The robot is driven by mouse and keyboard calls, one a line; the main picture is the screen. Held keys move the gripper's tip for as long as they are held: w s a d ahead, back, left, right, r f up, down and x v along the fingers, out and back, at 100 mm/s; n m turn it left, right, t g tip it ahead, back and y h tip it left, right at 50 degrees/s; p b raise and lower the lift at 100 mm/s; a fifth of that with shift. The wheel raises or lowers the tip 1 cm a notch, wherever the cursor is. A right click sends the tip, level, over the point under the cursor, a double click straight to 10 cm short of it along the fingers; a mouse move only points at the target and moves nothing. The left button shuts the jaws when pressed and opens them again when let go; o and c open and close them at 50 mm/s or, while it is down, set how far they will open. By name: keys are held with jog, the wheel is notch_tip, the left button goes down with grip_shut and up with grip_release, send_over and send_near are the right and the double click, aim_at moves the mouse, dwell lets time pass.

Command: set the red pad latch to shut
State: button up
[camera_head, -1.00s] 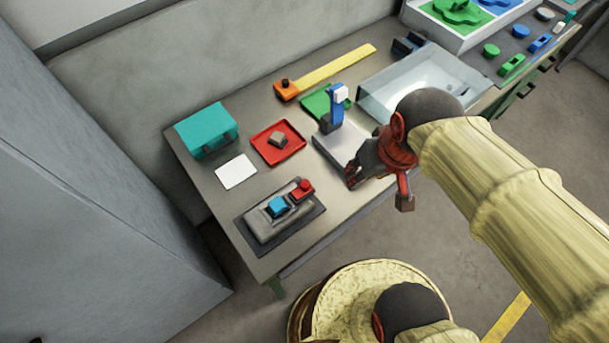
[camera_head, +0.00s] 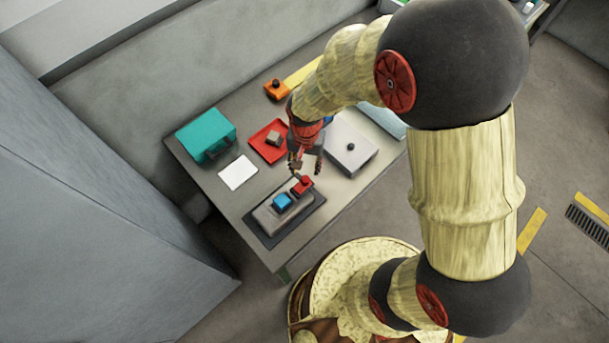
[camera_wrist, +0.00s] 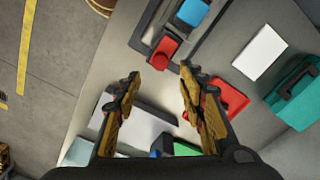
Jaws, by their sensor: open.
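The red pad latch (camera_head: 302,184) sits on a grey block (camera_head: 270,218) on a dark mat, beside a blue latch (camera_head: 282,201). In the wrist view the red latch (camera_wrist: 164,52) is tilted up at an angle, just beyond the fingertips, with the blue latch (camera_wrist: 192,11) above it. My gripper (camera_head: 300,164) is above the table just behind the red latch in the head view. In the wrist view its two fingers (camera_wrist: 159,80) are spread apart with nothing between them. I cannot tell whether a fingertip touches the latch.
A red tray (camera_head: 259,149) with a grey piece, a white card (camera_head: 238,172) and a teal box (camera_head: 205,134) lie to the left. A grey plate with a black knob (camera_head: 350,147) is right of my gripper. An orange block (camera_head: 275,91) stands behind.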

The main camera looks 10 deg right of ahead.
aim_at(305, 179)
jog(key=shift+f, duration=3.9)
jog(key=c, duration=0.3)
grip_shut()
jog(key=shift+a, duration=0.1)
